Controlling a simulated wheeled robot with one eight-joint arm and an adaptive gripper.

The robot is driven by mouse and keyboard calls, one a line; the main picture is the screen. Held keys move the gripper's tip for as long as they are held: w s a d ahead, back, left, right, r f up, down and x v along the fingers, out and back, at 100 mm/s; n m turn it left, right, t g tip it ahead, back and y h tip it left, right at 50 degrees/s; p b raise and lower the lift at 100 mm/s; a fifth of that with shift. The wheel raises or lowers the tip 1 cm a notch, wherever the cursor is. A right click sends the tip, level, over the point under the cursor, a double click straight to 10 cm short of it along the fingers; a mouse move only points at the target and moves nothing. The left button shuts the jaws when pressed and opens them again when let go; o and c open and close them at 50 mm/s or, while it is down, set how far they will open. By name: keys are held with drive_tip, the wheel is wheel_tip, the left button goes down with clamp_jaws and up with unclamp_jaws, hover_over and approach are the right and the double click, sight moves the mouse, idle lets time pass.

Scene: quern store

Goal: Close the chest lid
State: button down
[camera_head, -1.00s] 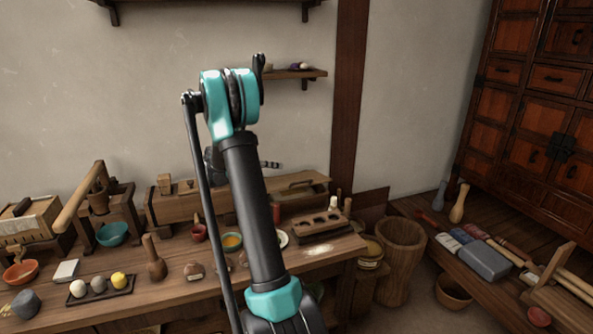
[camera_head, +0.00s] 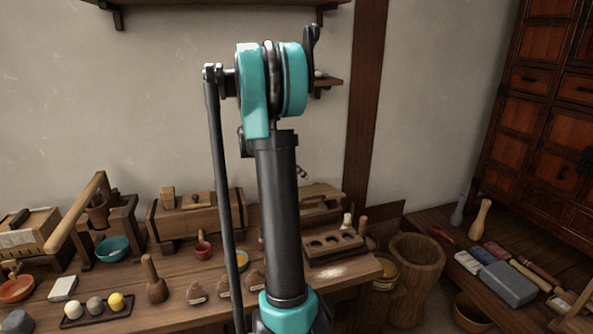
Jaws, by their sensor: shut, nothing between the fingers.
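A long wooden box (camera_head: 180,224) with dark bands stands at the back of the workbench, left of my arm; it looks like the chest. To the right of my arm, a light wooden panel (camera_head: 322,197) with a grip shows at about the same depth. I cannot tell whether it is the chest's lid or a separate piece, nor how far any lid stands open. My raised arm hides the middle. Only a small dark tip of my gripper (camera_head: 302,172) shows beside my arm, above the panel; it is shut and empty, with no contact visible.
The workbench holds a teal bowl (camera_head: 113,248), a red cup (camera_head: 203,250), a tray of balls (camera_head: 72,322) and a block with round hollows (camera_head: 333,246). A wooden mortar (camera_head: 415,265) stands on the right.

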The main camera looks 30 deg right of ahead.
drive_tip(key=x, duration=0.3)
drive_tip(key=shift+s+d+f, duration=0.1)
drive_tip(key=shift+d+f, duration=0.1)
wheel_tip(320, 180, down, 4)
drive_tip(key=shift+s+d+r, duration=0.1)
drive_tip(key=shift+s, duration=0.05)
drive_tip(key=shift+f, duration=0.25)
wheel_tip(320, 180, down, 7)
drive_tip(key=s+m+t, duration=0.1)
drive_tip(key=s+t, duration=0.1)
drive_tip(key=shift+s+a+h, duration=0.3)
drive_tip(key=shift+a+h, duration=0.1)
drive_tip(key=shift+r, duration=0.1)
